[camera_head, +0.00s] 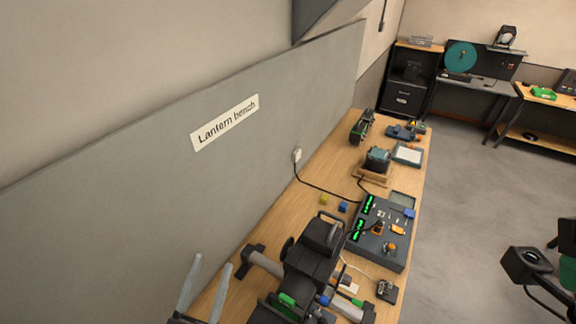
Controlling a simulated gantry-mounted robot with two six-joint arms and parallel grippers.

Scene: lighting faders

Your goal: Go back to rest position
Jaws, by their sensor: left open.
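My left gripper (213,263) shows at the bottom left. Its two pale grey fingers point upward and stand apart, with nothing between them. They appear in front of the grey wall panel (110,220), left of the wooden bench (335,180). The gripper's base is cut off by the bottom edge. A dark control box (390,250) with green lit displays and small orange parts sits on the bench.
A large black lamp-like device (312,250) lies on the near bench, right of my left gripper. A yellow block (324,200) and a blue block (343,207) lie behind it. A cable runs to a wall socket (297,155). Open floor (470,190) lies right of the bench.

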